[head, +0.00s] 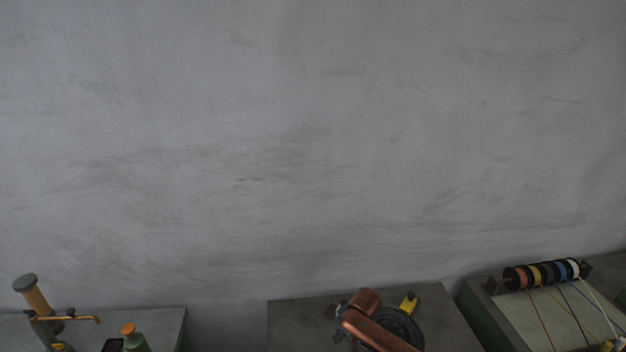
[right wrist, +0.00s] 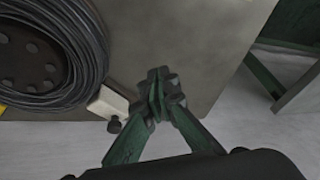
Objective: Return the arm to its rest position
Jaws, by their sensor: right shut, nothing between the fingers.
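My right arm shows at the bottom middle of the head view, in front of a machine top. Its gripper (head: 338,314) is a small dark shape at the arm's left end, partly hidden. In the right wrist view the green fingers of my right gripper (right wrist: 160,88) are together at the tips, with nothing between them. My left gripper is not in view.
A black wire coil (right wrist: 75,45) lies left of the fingers, with a small pale block (right wrist: 108,104) between. A rack of coloured spools (head: 545,273) stands at the right.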

